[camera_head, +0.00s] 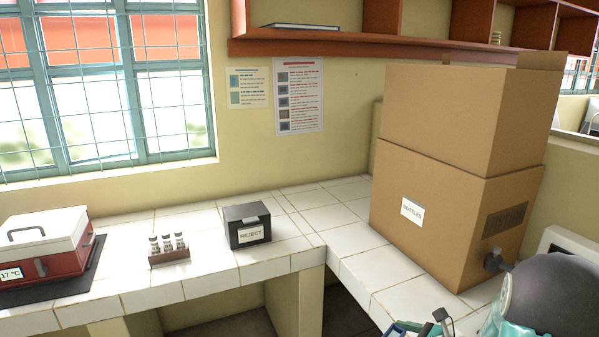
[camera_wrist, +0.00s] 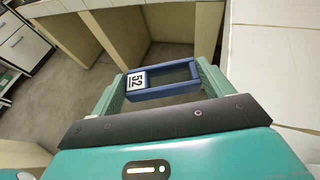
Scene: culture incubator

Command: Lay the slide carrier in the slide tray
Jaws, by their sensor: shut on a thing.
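The slide carrier (camera_wrist: 135,82) is a blue rectangular open frame with a white label reading 52. My gripper (camera_wrist: 161,82) is shut on it in the wrist view, with a pale green finger at each end. The carrier is held in the air over the floor, in front of the bench openings. In the head view a small part of a blue frame (camera_head: 398,328) shows at the bottom edge, beside my arm. I see nothing in either view that I can make out as the slide tray.
A red and white incubator box (camera_head: 45,250), a rack of small vials (camera_head: 169,257) and a black REJECT box (camera_head: 247,225) stand on the white tiled bench (camera_head: 215,262). Stacked cardboard boxes (camera_head: 445,205) fill the right bench. Bench tiles at the corner are clear.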

